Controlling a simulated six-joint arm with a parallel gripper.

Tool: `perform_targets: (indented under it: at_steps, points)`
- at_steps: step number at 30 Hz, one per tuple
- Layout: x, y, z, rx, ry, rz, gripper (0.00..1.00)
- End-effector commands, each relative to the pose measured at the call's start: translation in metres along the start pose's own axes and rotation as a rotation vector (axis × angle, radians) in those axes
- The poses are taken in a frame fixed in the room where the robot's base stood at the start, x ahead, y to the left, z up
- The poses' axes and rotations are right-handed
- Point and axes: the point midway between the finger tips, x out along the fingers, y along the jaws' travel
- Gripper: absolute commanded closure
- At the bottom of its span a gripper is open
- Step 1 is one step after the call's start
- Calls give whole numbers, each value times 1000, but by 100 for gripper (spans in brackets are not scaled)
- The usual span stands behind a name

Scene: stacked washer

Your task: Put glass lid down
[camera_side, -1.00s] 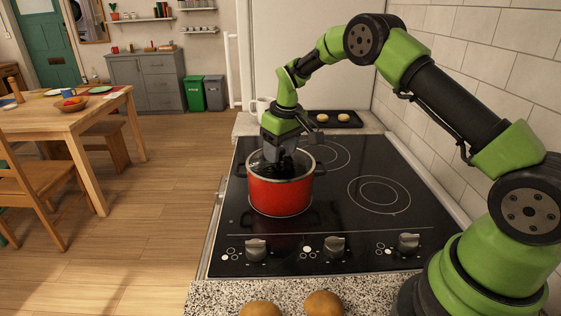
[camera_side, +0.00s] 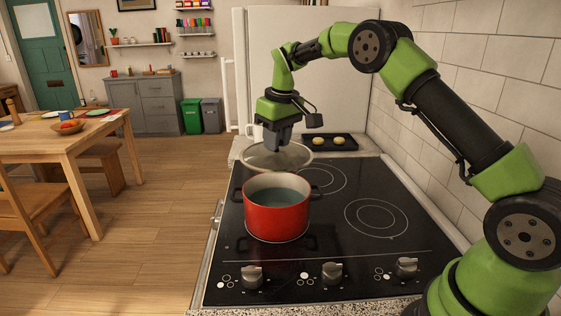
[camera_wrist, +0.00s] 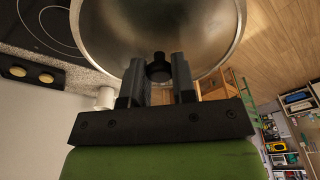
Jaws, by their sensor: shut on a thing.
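The glass lid (camera_side: 266,161) hangs below my gripper (camera_side: 281,141), above and behind the red pot in the side view. In the wrist view the lid (camera_wrist: 120,30) fills the upper middle, and my gripper (camera_wrist: 159,75) is shut on its dark knob (camera_wrist: 159,68). The red pot (camera_side: 276,217) stands uncovered on the front left of the black cooktop (camera_side: 345,255), with bluish liquid inside. The lid is apart from the pot.
A dark tray (camera_side: 333,141) with round buns lies on the counter behind the cooktop. A white mug (camera_side: 252,131) stands left of it, partly hidden. The cooktop's right side is clear. A tiled wall (camera_side: 460,85) bounds the right.

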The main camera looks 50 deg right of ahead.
Motion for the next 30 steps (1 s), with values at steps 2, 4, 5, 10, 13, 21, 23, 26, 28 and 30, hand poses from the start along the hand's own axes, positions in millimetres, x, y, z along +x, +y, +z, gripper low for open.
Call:
perform_targets:
  at_steps: [2,4,5,10,13,21,23,26,28,30]
  points:
    - [-9,0,-2,-1,4,0,100]
    - [-14,0,-2,-1,2,0,100]
    - [-15,1,-2,0,1,0,100]
    - [-7,27,10,-3,-7,-2,100]
    - [5,62,31,-8,-14,-8,100]
    - [37,152,125,-9,-6,-15,100]
    - [42,163,145,-6,-4,-13,100]
    - [47,176,171,-1,-1,-6,100]
    - [49,180,184,2,1,-3,100]
    - [54,183,192,1,0,-2,100]
